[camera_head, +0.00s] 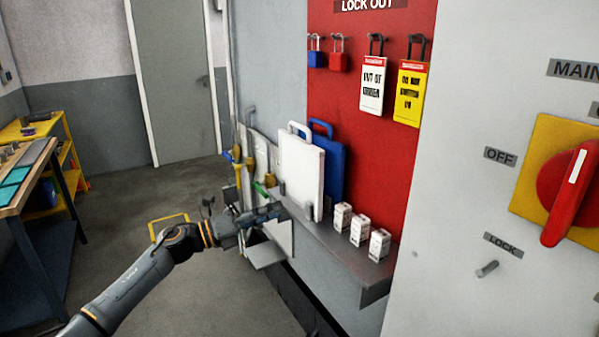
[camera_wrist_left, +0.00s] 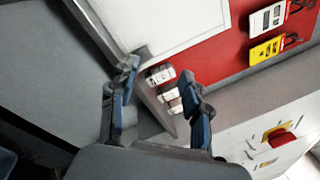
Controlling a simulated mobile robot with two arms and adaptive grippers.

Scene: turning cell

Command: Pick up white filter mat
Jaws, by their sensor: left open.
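The white filter mat (camera_head: 302,172) is a flat white panel with a handle loop on top. It stands upright on the grey shelf (camera_head: 340,243) against the red board, in front of a similar blue panel (camera_head: 333,168). In the left wrist view the white mat (camera_wrist_left: 165,22) fills the top, beyond the fingers. My left gripper (camera_head: 274,210) is at the mat's lower left, close to its near edge; whether they touch is unclear. In the left wrist view the left gripper (camera_wrist_left: 163,88) is open, with nothing between its fingers. My right gripper is not in view.
Several small white boxes (camera_head: 360,228) stand on the shelf right of the mat. Padlocks and tags (camera_head: 373,85) hang above on the red lockout board (camera_head: 345,110). Hand tools (camera_head: 247,160) hang to the left. A red main switch (camera_head: 570,192) is at the right.

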